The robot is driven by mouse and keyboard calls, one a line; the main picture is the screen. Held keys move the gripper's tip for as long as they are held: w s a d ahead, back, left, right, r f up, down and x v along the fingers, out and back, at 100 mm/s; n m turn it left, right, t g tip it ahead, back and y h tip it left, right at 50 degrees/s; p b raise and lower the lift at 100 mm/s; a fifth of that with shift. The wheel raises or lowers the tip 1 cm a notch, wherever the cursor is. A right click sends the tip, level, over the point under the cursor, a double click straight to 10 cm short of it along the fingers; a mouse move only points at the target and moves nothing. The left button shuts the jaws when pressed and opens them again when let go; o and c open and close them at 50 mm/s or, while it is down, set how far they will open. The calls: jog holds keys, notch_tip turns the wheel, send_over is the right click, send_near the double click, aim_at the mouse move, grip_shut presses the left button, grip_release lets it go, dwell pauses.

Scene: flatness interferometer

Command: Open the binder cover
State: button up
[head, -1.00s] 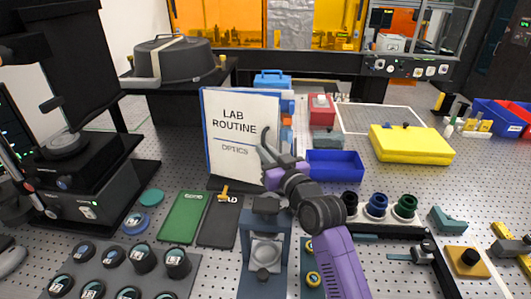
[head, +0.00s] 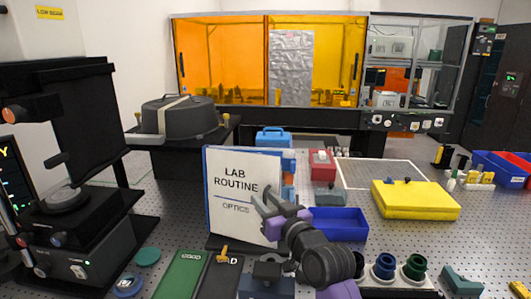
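The binder (head: 230,171) stands upright near the middle of the head view, its white front cover lettered LAB ROUTINE and OPTICS. A blue edge shows along its left side, and the cover looks closed. My gripper (head: 266,197) is in front of the cover's lower right part, near its right edge. Its grey fingers are spread apart with nothing visible between them. I cannot tell whether a finger touches the cover. My gripper and wrist hide the binder's lower right corner.
A blue open bin (head: 340,222) and a red box (head: 322,166) are right of the binder. A yellow case (head: 416,199) lies farther right. Green (head: 181,274) and black (head: 212,278) plates lie in front. A microscope-like instrument (head: 72,230) stands at left.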

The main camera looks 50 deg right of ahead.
notch_tip(320, 180, up, 17)
jog(key=shift+a+r, duration=0.15)
jog(key=shift+r, duration=0.05)
jog(key=shift+f, duration=0.15)
